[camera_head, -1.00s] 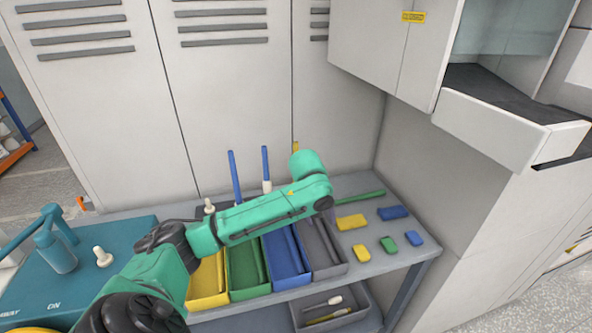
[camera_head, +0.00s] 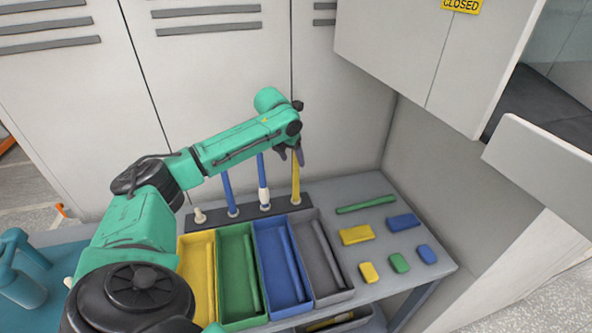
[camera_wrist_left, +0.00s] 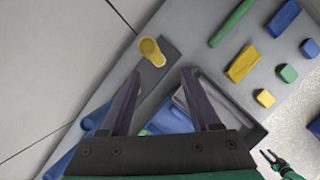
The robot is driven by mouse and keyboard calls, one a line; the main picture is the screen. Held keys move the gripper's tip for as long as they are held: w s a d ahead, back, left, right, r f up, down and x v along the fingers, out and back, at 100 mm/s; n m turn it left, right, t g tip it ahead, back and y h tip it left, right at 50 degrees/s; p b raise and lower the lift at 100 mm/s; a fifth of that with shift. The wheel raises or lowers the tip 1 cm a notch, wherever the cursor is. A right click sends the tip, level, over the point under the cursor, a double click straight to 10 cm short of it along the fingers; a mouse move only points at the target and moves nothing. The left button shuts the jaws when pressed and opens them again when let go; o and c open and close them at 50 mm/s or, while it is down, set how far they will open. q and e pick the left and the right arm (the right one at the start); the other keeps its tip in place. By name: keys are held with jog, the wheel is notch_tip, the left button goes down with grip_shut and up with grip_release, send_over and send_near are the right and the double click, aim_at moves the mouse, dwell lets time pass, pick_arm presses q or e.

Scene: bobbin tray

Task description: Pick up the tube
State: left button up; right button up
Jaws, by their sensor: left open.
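A yellow tube (camera_head: 296,187) stands upright in the dark rack (camera_head: 249,218) at the back of the table. In the left wrist view the yellow tube (camera_wrist_left: 150,50) shows nearly end-on, just beyond the fingertips. A plain blue tube (camera_head: 228,193) and a blue tube with a white part (camera_head: 263,184) stand left of it. A green tube (camera_head: 365,204) lies on the table. My left gripper (camera_head: 291,154) is open and empty, pointing down at the yellow tube's top. My right gripper (camera_wrist_left: 267,160) appears small at the lower right of the wrist view, its jaws unclear.
Yellow, green, blue and grey bins (camera_head: 324,297) stand in front of the rack. Several small coloured blocks (camera_head: 356,235) lie on the right of the table. Lockers stand behind, and a cabinet overhangs at right. A white peg (camera_head: 200,216) sits at the rack's left end.

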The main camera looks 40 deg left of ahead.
aim_at(294, 166)
pick_arm(q)
jog(key=x, duration=0.3)
jog(key=shift+w+a+f, duration=0.15)
jog(key=shift+w+a, duration=0.05)
jog(key=x, duration=0.1)
jog(key=p+x, duration=0.1)
jog(key=x, duration=0.1)
jog(key=p+x, duration=0.1)
jog(key=shift+w+a+f, duration=0.25)
jog(key=shift+w+a, duration=0.05)
jog(key=shift+a, duration=0.05)
jog(key=shift+f, duration=0.35)
jog(key=shift+w+f, duration=0.1)
jog(key=c, duration=0.8)
grip_shut()
pick_arm(e)
jog(key=r, duration=0.1)
jog(key=w+r, duration=0.1)
jog(key=shift+a+r, duration=0.3)
